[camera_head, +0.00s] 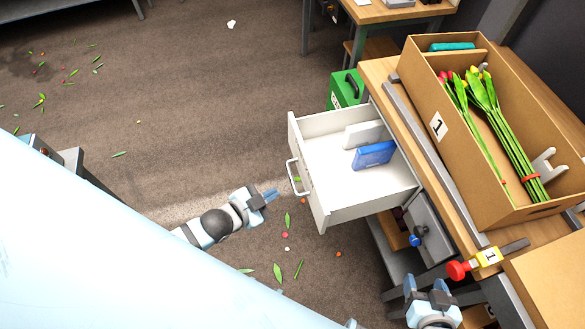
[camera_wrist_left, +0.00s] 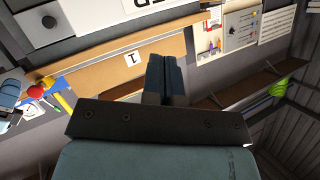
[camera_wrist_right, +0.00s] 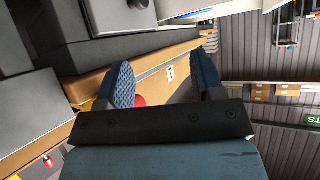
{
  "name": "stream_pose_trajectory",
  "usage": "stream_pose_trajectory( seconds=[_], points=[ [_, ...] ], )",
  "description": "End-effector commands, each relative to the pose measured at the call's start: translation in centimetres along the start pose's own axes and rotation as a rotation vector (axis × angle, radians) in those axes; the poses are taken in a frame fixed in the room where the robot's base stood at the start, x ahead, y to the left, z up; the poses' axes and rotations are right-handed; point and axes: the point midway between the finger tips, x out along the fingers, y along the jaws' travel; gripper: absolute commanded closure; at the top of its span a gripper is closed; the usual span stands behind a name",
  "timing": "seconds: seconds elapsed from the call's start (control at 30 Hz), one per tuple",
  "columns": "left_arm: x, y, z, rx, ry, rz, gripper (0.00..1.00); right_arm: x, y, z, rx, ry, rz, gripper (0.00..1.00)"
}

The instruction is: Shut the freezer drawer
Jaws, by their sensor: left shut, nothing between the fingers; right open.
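The white freezer drawer (camera_head: 330,195) is pulled out from under the wooden bench, with its bar handle (camera_head: 293,178) on its left-facing front. Inside it are a blue pack (camera_head: 373,155) and a white pack (camera_head: 362,134). My left gripper (camera_head: 270,195) is shut and empty, just left of the drawer front and slightly below the handle, apart from it. Its closed fingers also show in the left wrist view (camera_wrist_left: 167,78). My right gripper (camera_head: 427,288) is open and empty at the lower right, below the drawer; its spread fingers show in the right wrist view (camera_wrist_right: 165,85).
A cardboard box (camera_head: 420,85) with tulips (camera_head: 490,110) stands on the bench. A red knob (camera_head: 456,270) sticks out near my right gripper. A green box (camera_head: 345,88) stands behind the drawer. The floor left of the drawer is clear except for scattered leaves and petals.

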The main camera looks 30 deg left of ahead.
Motion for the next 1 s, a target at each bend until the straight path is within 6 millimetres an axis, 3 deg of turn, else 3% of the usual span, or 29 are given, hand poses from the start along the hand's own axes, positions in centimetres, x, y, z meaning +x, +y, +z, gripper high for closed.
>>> stream_pose_trajectory(
  seconds=[0.03,0.2,0.4,0.5,0.73,0.87,1.0],
  points=[
    [1.7,-0.1,3.0,0.101,0.047,0.004,1.0,1.6,0.0,2.3,0.002,0.008,-0.003,0.38],
    [5.1,-2.6,8.3,0.477,0.235,0.003,1.0,4.2,-0.2,5.5,0.012,0.03,-0.015,0.38],
    [7.3,-6.7,13.6,0.884,0.434,-0.014,1.0,6.6,-0.5,8.6,0.023,0.055,-0.029,0.38],
    [7.6,-8.5,15.3,1.029,0.505,-0.023,1.0,7.3,-0.7,9.4,0.027,0.064,-0.035,0.38],
    [7.7,-10.6,16.3,1.175,0.579,-0.036,1.0,7.7,-0.8,9.8,0.032,0.072,-0.042,0.38],
    [8.5,-10.5,15.7,1.179,0.583,-0.04,1.0,7.6,-0.9,9.7,0.032,0.074,-0.043,0.38],
    [10.6,-9.8,14.6,1.178,0.584,-0.04,1.0,7.7,-0.9,9.8,0.034,0.079,-0.045,0.38]
  ],
)
